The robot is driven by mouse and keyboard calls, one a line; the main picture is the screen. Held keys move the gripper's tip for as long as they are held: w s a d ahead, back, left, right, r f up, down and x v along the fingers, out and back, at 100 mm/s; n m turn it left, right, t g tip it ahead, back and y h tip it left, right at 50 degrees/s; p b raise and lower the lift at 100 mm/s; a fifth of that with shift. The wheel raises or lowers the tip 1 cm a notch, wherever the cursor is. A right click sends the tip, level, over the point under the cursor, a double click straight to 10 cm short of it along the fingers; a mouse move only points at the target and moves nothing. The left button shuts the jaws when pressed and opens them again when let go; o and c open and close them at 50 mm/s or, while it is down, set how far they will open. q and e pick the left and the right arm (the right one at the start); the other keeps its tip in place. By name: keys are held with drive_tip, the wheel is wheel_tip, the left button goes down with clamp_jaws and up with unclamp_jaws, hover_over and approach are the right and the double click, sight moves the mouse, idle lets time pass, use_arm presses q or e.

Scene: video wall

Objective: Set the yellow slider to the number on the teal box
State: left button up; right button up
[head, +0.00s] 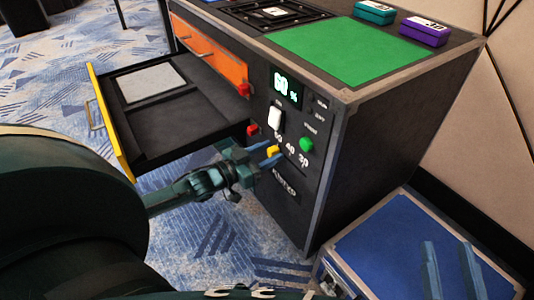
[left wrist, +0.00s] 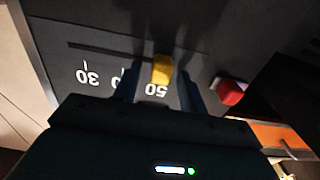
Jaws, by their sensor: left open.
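The yellow slider (head: 273,151) sits on the front panel of the black console, by the 50 on its scale; 40 and 30 also show. In the left wrist view the slider (left wrist: 162,69) lies between the fingers of my left gripper (left wrist: 157,88), with gaps beside it. In the head view my left gripper (head: 265,154) is open at the slider. The teal box (head: 375,12) stands on the console top; its number is too small to read surely. My right gripper (head: 452,270) is open and empty at the lower right, in front of a blue case.
The console has a lit display (head: 286,86), a white switch (head: 275,117), a green button (head: 306,144) and red knobs. An open drawer (head: 160,125) juts out at left. A purple box (head: 424,29) and green mat (head: 340,50) are on top. The blue case (head: 400,245) stands at lower right.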

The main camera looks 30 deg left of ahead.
sight(290, 159)
use_arm(q)
clamp_jaws()
use_arm(e)
drive_tip(key=shift+r, duration=0.1)
idle(0.3)
use_arm(q)
drive_tip(key=shift+s+d+r+p, duration=0.1)
drive_tip(key=shift+s+d+p, duration=0.05)
drive_tip(key=shift+d+p, duration=0.2)
drive_tip(key=d+p, duration=0.1)
drive_tip(key=s+d+p, duration=0.1)
drive_tip(key=d, duration=0.1)
drive_tip(key=shift+s+r, duration=0.1)
drive_tip(key=shift+s+d, duration=0.25)
drive_tip(key=shift+d, duration=0.25)
drive_tip(key=shift+f, duration=0.2)
drive_tip(key=shift+c, duration=2.3)
unclamp_jaws()
drive_tip(key=o, duration=0.5)
drive_tip(key=shift+c, duration=0.2)
use_arm(e)
drive_tip(key=shift+d+n+h, duration=0.3)
drive_tip(key=shift+h, duration=0.1)
